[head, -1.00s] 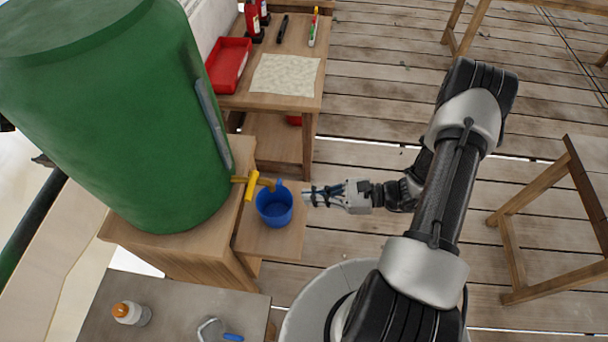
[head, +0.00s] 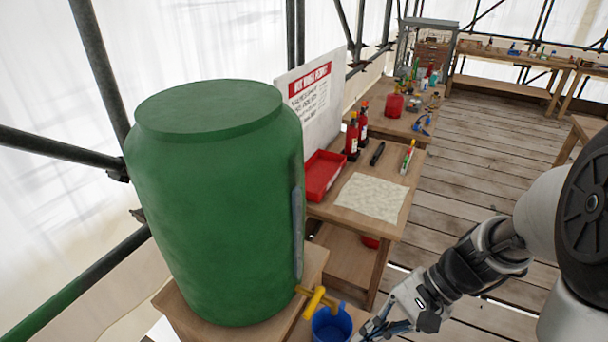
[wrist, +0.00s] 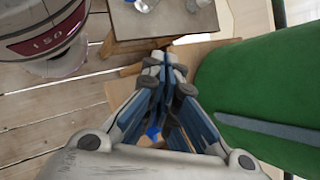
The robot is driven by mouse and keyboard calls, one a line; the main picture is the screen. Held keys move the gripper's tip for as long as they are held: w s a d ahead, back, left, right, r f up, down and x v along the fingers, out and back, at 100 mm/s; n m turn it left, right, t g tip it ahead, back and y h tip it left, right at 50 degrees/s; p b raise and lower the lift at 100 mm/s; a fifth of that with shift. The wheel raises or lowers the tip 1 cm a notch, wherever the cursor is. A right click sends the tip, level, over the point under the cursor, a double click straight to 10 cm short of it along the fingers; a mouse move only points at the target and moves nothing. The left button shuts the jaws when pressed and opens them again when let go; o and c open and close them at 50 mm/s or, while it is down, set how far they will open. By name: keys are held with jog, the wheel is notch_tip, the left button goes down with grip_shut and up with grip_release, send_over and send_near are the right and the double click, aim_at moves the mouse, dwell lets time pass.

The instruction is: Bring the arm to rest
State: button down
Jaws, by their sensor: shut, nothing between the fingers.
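My gripper (head: 366,332) is at the bottom edge of the head view, just right of the blue bucket (head: 332,324). In the wrist view its fingers (wrist: 165,65) come together at the tips with nothing held. My arm reaches in from the right side of the head view. The bucket sits under the yellow tap (head: 315,302) of the large green barrel (head: 215,200). Whether the fingers touch the bucket cannot be told.
The green barrel fills the right of the wrist view (wrist: 265,85). A wooden table behind it holds a red tray (head: 322,176), a pale cloth (head: 370,198), a marker and red bottles. Scaffold poles stand at left. Plank floor (head: 470,170) is open at right.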

jog(key=s+d+r+n+t+h+b, duration=0.2)
jog(key=s+r+n+t+h, duration=0.4)
jog(key=s+r+n+h, duration=0.1)
jog(key=shift+d+r+n+h, duration=0.2)
jog(key=shift+r+n+h, duration=0.3)
jog(key=shift+r+n, duration=0.65)
dwell(1.1)
